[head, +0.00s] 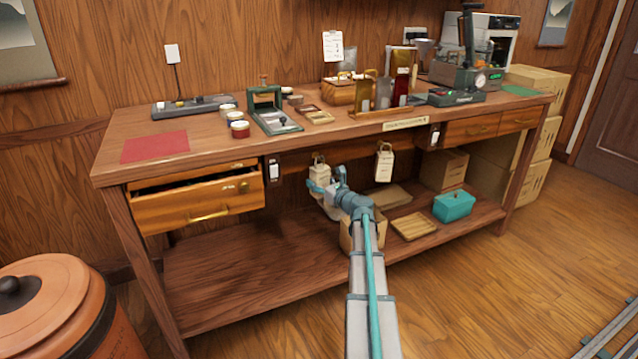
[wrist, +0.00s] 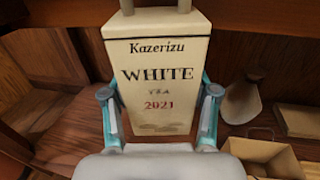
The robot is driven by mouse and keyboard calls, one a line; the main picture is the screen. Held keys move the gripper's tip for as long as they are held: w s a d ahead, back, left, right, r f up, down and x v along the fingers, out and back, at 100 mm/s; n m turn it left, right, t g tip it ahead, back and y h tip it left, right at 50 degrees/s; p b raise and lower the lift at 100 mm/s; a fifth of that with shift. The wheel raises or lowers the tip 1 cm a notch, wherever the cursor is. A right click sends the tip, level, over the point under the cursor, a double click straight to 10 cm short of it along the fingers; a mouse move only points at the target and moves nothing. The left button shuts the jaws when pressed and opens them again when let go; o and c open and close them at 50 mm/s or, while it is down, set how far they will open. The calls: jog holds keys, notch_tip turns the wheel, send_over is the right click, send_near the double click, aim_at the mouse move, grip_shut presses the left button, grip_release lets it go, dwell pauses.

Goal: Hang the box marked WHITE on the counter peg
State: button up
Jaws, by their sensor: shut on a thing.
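The box marked WHITE (wrist: 158,58) is a cream box with "Kazerizu", "TEA" and "2021" printed on it. My gripper (wrist: 160,104) is shut on it, one teal-edged finger at each side, and the box stands upright. In the head view the box (head: 319,171) is just below the counter's front edge, with a loop handle at its top, and my gripper (head: 322,188) is around its lower part. The wrist view cuts off the top of the handle. I cannot make out a peg, nor tell whether the loop touches one.
Another cream box (head: 384,165) hangs under the counter edge to the right. A drawer (head: 198,200) stands open at the left. The lower shelf holds a teal box (head: 454,205), a wooden tray (head: 413,226) and an open carton (head: 347,240). The shelf's left part is clear.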

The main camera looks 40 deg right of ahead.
jog(key=o, duration=1.2)
jog(key=shift+o, duration=1.3)
jog(key=shift+s, duration=0.2)
jog(key=shift+s+p, duration=0.6)
jog(key=shift+s, duration=2.7)
jog(key=shift+s, duration=0.1)
